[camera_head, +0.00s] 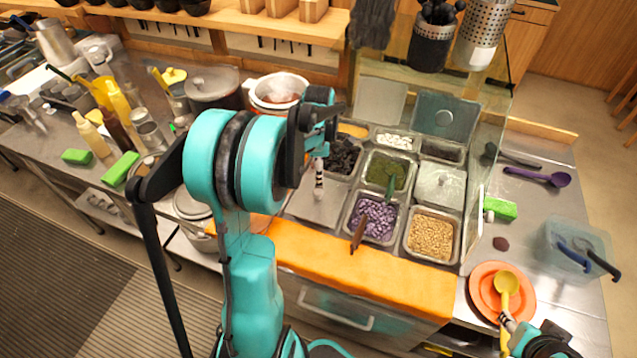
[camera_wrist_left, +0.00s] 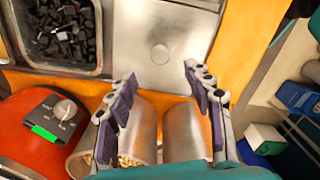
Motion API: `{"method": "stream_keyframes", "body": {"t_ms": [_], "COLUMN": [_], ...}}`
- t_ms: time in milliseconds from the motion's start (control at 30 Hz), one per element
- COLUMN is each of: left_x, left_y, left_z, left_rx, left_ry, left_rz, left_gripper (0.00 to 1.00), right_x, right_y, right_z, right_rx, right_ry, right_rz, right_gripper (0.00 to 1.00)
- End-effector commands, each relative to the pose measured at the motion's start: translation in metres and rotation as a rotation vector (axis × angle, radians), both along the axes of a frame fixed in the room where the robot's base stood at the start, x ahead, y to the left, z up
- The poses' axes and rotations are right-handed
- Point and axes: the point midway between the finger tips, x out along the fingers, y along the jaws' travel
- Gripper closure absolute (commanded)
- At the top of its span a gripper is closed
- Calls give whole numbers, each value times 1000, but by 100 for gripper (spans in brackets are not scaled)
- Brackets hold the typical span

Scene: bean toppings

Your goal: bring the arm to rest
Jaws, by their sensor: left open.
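My left arm rises through the middle of the head view, and its gripper (camera_head: 318,180) hangs over the left part of the topping station. In the left wrist view the left gripper (camera_wrist_left: 160,76) is open, with nothing between its fingers. A plain metal lid (camera_wrist_left: 185,30) lies beyond the fingertips. My right gripper (camera_head: 510,324) is at the lower right, at the handle of a yellow ladle (camera_head: 506,284) over an orange plate (camera_head: 524,303). Whether its fingers are closed on the handle is too small to tell.
Metal bins hold purple beans (camera_head: 374,219), tan beans (camera_head: 431,236), green topping (camera_head: 386,172) and black chunks (camera_wrist_left: 66,38). A glass screen (camera_head: 490,130) stands right of them. A blue tub (camera_head: 577,245) and purple spoon (camera_head: 540,177) lie at the right. Metal cylinders (camera_wrist_left: 186,128) are beneath the left fingers.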

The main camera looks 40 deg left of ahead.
Motion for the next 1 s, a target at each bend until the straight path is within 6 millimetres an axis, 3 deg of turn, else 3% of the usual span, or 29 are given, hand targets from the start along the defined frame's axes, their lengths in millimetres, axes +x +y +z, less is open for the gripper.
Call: {"method": "stream_keyframes", "body": {"t_ms": [200,800,867,1000], "left_x": [0,0,-2,-10], "left_y": [0,-2,-7,-39], "left_z": [20,22,24,38], "left_rx": [0,1,5,41], "left_ry": [0,-3,-11,-68], "left_rz": [0,-9,-47,-293], "left_gripper": [49,49,49,49], "right_x": [0,0,0,0], "right_y": [0,0,0,0], "right_z": [0,0,-1,-8], "right_rx": [0,0,0,0], "right_ry": [0,0,0,0], "right_rz": [0,0,0,0], "right_gripper": [60,60,60,60]}}
